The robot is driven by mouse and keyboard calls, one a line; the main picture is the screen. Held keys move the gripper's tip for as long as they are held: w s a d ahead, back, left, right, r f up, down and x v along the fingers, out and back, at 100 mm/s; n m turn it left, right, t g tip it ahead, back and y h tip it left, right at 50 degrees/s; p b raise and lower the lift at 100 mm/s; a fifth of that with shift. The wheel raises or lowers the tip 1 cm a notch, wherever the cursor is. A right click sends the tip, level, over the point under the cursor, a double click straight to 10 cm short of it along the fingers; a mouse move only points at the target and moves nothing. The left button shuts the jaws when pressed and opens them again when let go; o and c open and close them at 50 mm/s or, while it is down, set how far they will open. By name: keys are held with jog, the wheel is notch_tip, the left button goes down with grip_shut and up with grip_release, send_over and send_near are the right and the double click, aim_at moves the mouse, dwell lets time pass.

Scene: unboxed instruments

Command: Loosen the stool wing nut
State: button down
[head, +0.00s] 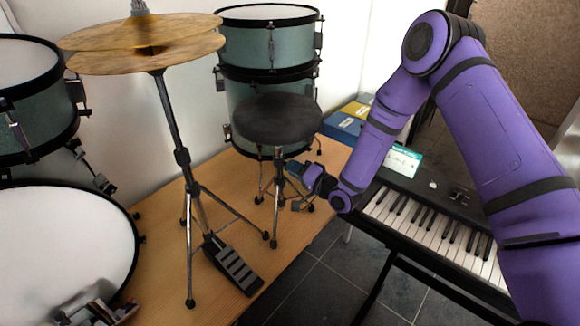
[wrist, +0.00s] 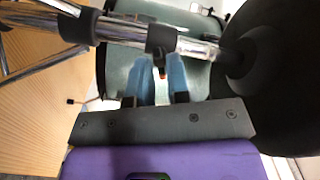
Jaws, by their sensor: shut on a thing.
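The stool has a round black seat (head: 277,119) on a chrome post and stands on the wooden platform. In the wrist view its chrome post (wrist: 115,29) with black collars runs across the top, and the seat's dark underside (wrist: 285,80) fills the right. My gripper (head: 292,170) is at the right side of the post, below the seat. In the wrist view its two blue fingers (wrist: 160,78) are shut on a small dark part with a reddish-orange spot, just beside the black collar (wrist: 161,38). This is where the wing nut sits; its shape is mostly hidden between the fingers.
A hi-hat stand with cymbals (head: 145,45) and a pedal (head: 232,265) stands left of the stool. Green drums (head: 268,45) stand close behind it. A keyboard (head: 430,220) and boxes (head: 345,125) are to the right, under my arm.

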jog(key=n, duration=0.4)
jog(key=shift+n, duration=0.4)
jog(key=shift+d, duration=0.1)
jog(key=n, duration=0.4)
jog(key=shift+n, duration=0.4)
jog(key=c, duration=1.1)
grip_release()
jog(key=shift+v, duration=2.95)
